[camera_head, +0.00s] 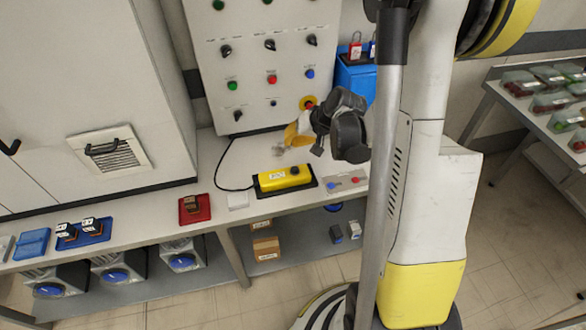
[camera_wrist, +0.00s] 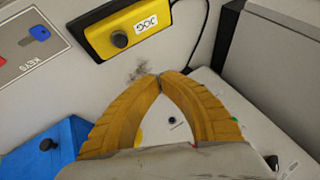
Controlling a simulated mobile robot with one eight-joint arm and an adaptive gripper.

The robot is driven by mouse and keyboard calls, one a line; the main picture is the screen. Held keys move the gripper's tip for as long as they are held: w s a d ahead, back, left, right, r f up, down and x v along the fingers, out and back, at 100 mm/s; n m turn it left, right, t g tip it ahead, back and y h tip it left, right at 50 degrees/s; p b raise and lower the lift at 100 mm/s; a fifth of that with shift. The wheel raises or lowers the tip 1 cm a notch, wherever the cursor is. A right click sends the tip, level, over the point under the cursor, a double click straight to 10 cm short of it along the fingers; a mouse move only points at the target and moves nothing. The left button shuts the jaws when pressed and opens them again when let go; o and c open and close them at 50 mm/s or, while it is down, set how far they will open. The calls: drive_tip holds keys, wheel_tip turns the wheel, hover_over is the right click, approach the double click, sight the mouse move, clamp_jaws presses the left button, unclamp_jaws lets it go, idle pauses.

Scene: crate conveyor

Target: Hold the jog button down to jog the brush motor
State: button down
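The jog box (camera_head: 278,179) is a yellow pendant on a black base on the bench, with a black round button (camera_head: 295,170) on its top. In the wrist view the jog box (camera_wrist: 155,28) is at the top, its black button (camera_wrist: 119,39) beside a white JOG label. My gripper (camera_head: 291,139) is above and behind the box in the head view, in front of the control panel. In the wrist view my gripper's orange fingers (camera_wrist: 160,78) meet at the tips with nothing between them, apart from the button. The brush motor is not identifiable.
A key tray (camera_head: 345,182) lies right of the jog box, and a blue box (camera_head: 356,76) is behind. A black cable runs from the box.

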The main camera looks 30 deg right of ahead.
sight(292, 168)
drive_tip(key=shift+f, duration=0.1)
wheel_tip(292, 168, down, 9)
drive_tip(key=b, duration=0.7)
drive_tip(key=shift+r, duration=0.2)
drive_tip(key=shift+f, duration=0.15)
idle(0.9)
drive_tip(key=shift+f+b, duration=0.3)
drive_tip(key=shift+b, duration=0.2)
drive_tip(key=shift+f, duration=0.4)
idle(0.5)
drive_tip(key=shift+r, duration=0.1)
idle(2.4)
drive_tip(key=shift+r+p, duration=0.55)
drive_tip(key=shift+r, duration=0.25)
drive_tip(key=shift+r+p, duration=1.8)
drive_tip(key=shift+r, duration=0.7)
